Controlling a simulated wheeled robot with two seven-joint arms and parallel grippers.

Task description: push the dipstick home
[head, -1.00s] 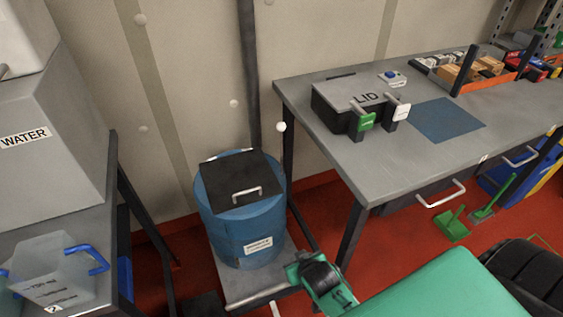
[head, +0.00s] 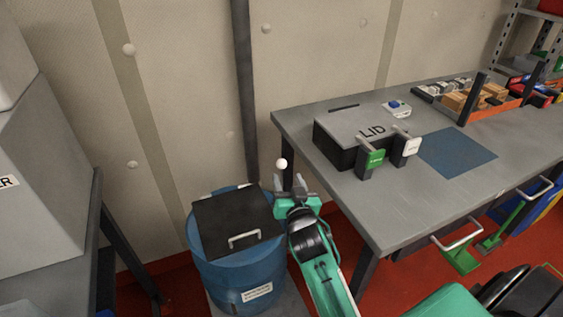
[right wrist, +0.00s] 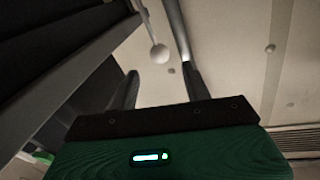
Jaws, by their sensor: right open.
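A bright white ball (head: 282,163), which looks like the dipstick's knob, shows between the blue drum and the table leg in the head view. In the right wrist view the white ball (right wrist: 159,53) has a thin pale rod running up from it; where the rod's far end sits is hidden. My right gripper (head: 294,186) is open and empty, just below the ball in the head view. In the wrist view its fingertips (right wrist: 160,72) stand either side of the ball's line, apart from it. My left gripper is not in view.
The blue drum (head: 240,275) with a black handled lid (head: 225,218) stands left of my right gripper. The grey table (head: 330,200), carrying a black box with a grey lid (head: 352,124), is close on the right. A dark post (head: 246,90) rises behind.

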